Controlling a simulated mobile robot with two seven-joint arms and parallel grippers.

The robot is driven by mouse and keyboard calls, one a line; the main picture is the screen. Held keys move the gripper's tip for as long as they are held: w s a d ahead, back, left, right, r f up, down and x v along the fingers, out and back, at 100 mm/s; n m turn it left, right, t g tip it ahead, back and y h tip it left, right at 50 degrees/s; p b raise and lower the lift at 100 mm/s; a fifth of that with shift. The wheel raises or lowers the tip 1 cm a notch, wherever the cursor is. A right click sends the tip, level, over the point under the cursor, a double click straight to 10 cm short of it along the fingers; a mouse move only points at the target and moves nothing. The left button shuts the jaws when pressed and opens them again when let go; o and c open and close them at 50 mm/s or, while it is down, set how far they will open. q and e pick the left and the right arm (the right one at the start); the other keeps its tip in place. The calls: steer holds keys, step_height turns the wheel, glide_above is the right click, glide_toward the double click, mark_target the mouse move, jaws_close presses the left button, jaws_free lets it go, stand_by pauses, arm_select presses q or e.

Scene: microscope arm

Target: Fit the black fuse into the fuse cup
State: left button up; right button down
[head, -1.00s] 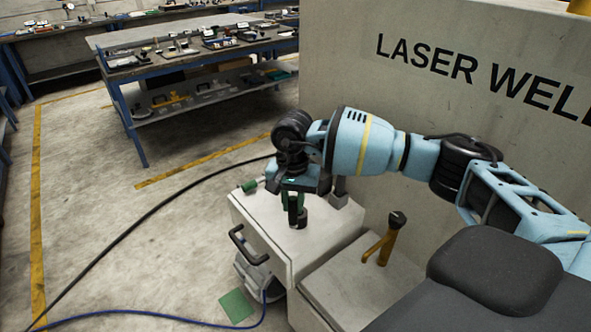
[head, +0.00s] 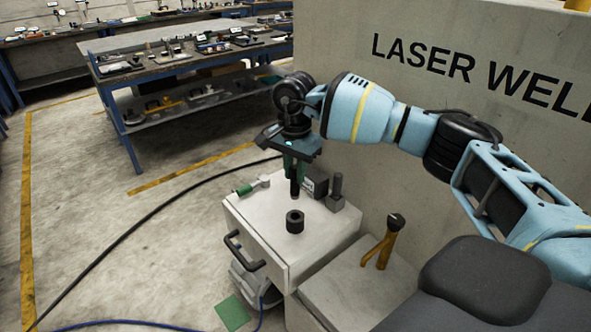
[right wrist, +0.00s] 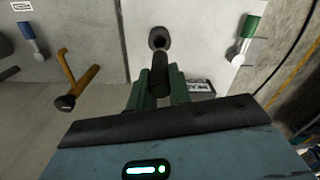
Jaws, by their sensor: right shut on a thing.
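The black fuse (head: 295,188) is a dark upright rod. My right gripper (head: 294,167) is shut on it with green fingers, and its lower end points down. The fuse cup (head: 295,224) is a short black ring with a round opening, standing on the light cabinet top (head: 262,232). The fuse is above the cup and apart from it in the head view. In the right wrist view the fuse (right wrist: 160,76) lies between the green fingers (right wrist: 159,90), with the cup (right wrist: 159,38) beyond its tip. My left gripper is not in view.
A green-handled tool (head: 247,188), a dark box (head: 315,186) and a grey post on a block (head: 336,193) stand behind the cup. A yellow tool (head: 383,243) stands to the right. The grey LASER WELD wall (head: 400,160) is close behind. The cabinet's front top is clear.

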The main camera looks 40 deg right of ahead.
mark_target(295, 193)
steer(key=shift+f+b, duration=0.5)
steer(key=shift+f, duration=2.25)
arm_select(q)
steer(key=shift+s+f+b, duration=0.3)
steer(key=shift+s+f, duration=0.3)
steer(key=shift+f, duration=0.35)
arm_select(e)
steer(key=shift+f, duration=0.1)
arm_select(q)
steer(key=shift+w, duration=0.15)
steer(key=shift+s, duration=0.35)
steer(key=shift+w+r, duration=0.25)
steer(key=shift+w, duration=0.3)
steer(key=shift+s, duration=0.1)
arm_select(e)
steer(key=shift+f, duration=0.1)
steer(key=shift+f, duration=0.35)
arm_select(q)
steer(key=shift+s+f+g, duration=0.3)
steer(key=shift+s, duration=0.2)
arm_select(e)
steer(key=shift+f, duration=0.1)
